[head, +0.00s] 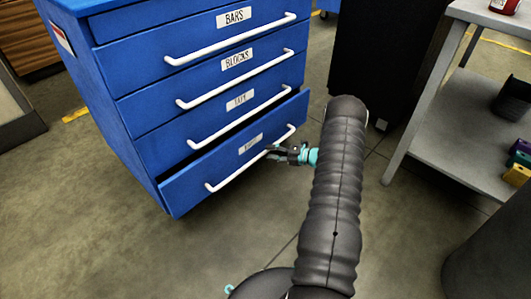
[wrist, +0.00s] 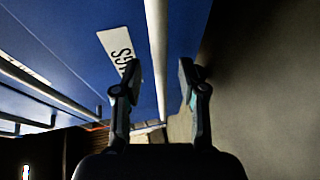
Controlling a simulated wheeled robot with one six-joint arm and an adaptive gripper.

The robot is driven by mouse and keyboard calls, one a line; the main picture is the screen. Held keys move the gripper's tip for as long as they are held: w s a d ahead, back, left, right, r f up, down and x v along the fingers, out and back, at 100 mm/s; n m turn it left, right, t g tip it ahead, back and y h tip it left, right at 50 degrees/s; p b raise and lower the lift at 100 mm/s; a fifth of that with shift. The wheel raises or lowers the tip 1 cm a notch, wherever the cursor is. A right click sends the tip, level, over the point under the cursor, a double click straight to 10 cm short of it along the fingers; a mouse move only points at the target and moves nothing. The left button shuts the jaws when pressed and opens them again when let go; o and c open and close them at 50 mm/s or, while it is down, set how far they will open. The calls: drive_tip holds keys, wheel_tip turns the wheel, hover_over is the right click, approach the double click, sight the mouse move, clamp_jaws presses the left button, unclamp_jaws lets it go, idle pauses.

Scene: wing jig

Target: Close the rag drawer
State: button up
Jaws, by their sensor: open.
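The rag drawer (head: 190,192) is the bottom drawer of a blue cabinet. It stands partly open, with its front out past the drawers above. Its label is too small to read in the head view; in the wrist view the label (wrist: 118,48) ends in "GS". A white bar handle (head: 231,174) runs across the front, and the handle also shows in the wrist view (wrist: 157,45). My gripper (head: 274,152) is at the right part of this handle. In the wrist view my open gripper (wrist: 160,80) has a finger on either side of the handle's line. Contact cannot be told.
The blue cabinet (head: 105,100) has drawers above, labelled "BARS" and "BLOCKS" among others, which look shut. A grey shelf table (head: 440,140) stands at the right with small items on it. A dark cabinet (head: 375,60) stands behind. The floor in front of the drawer is clear.

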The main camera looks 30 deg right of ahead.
sight(265, 151)
drive_tip(key=shift+x, duration=1.65)
drive_tip(key=shift+f, duration=0.1)
clamp_jaws()
